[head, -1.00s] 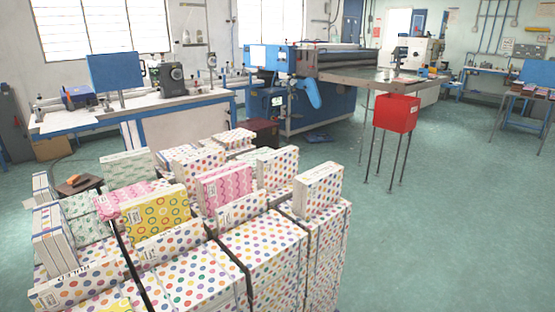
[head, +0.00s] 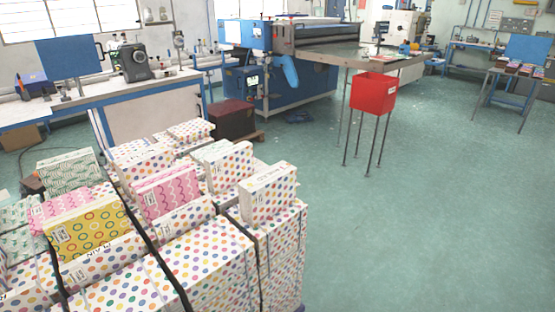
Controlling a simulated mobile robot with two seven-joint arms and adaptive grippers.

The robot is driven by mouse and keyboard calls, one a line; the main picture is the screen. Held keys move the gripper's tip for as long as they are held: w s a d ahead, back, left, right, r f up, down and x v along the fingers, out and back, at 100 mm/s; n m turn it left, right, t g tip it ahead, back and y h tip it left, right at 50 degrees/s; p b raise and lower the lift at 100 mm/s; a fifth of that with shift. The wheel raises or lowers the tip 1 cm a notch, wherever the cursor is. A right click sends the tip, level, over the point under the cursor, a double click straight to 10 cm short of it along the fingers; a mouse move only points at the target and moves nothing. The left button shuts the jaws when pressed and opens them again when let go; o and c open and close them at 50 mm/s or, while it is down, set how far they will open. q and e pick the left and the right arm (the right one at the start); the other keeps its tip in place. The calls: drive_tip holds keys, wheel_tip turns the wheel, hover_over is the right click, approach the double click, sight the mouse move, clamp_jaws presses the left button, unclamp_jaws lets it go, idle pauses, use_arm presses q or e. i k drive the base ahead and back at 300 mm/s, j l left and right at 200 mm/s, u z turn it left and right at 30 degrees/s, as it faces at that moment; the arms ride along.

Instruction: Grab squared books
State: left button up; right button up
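Several patterned books or book-like boxes stand upright on stacks at the lower left in the head view. One is yellow with ring patterns, the yellow book (head: 88,229). A pink wavy-patterned book (head: 168,194) stands right of it. A dotted white book (head: 268,196) stands at the right corner of the stack. Another dotted book (head: 229,169) stands behind it. A green-patterned book (head: 66,172) is at the back left. The stacks below are wrapped dotted bundles (head: 208,262) with dark straps. Neither of my grippers shows.
A blue machine (head: 290,72) stands at the back centre. A red bin (head: 374,94) is by a thin-legged table. A white workbench (head: 150,106) is at the back left, with a brown box (head: 234,119) near it. Open green floor (head: 430,220) lies to the right.

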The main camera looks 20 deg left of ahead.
sight(230, 166)
drive_tip(key=i+l+z, duration=0.35)
drive_tip(key=i, duration=0.25)
drive_tip(key=i+z, duration=0.4)
drive_tip(key=i, duration=0.15)
drive_tip(key=i+u, duration=0.25)
drive_tip(key=i, duration=0.15)
drive_tip(key=i+l+u, duration=0.15)
drive_tip(key=i+u, duration=0.15)
drive_tip(key=i+l+u, duration=0.25)
drive_tip(key=i, duration=0.2)
drive_tip(key=i+l+u, duration=0.15)
drive_tip(key=u, duration=0.2)
drive_tip(key=i+l+u, duration=0.2)
drive_tip(key=u, duration=0.2)
drive_tip(key=i+l+u, duration=0.15)
drive_tip(key=u, duration=0.2)
drive_tip(key=l, duration=0.1)
